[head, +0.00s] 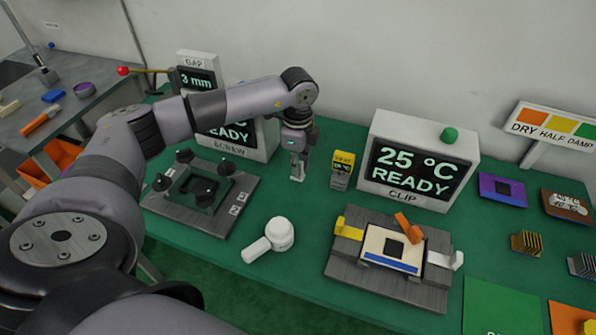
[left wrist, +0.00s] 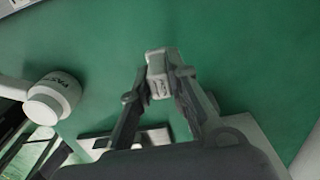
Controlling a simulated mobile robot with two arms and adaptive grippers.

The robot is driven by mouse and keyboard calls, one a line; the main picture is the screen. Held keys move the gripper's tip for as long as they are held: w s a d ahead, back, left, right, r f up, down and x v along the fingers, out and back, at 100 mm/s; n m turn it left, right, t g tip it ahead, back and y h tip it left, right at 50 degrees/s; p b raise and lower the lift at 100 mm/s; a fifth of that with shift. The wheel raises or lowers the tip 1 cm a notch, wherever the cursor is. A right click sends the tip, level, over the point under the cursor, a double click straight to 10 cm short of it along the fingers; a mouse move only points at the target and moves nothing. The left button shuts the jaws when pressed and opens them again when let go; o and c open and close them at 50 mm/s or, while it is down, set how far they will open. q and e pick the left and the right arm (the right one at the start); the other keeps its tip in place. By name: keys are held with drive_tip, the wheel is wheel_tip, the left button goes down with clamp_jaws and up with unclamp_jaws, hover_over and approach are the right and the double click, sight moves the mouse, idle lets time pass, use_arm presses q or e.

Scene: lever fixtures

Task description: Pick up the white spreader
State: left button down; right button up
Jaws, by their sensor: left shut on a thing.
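The white spreader (head: 297,171), a small pale block with a dark mark on its face, is between the fingertips of my left gripper (head: 298,153). In the left wrist view the spreader (left wrist: 158,77) shows at the tips of the two fingers (left wrist: 158,90), which are shut on it from both sides. It is over the green table top, between the screw display and the yellow-topped block. I cannot tell whether it touches the table. My right gripper is not in view.
A yellow-topped block (head: 342,169) stands just right of the gripper. A white bottle-like thing (head: 270,240) lies in front. A dark screw fixture (head: 203,193) is left, a clip fixture (head: 388,258) front right. The clip display (head: 415,165) stands behind right.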

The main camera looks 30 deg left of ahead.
use_arm(q)
wheel_tip(320, 180, up, 17)
drive_tip(key=b, duration=0.1)
drive_tip(key=shift+b, duration=0.3)
drive_tip(key=c, duration=2.1)
unclamp_jaws()
drive_tip(key=shift+c, duration=0.2)
clamp_jaws()
drive_tip(key=shift+d, duration=0.1)
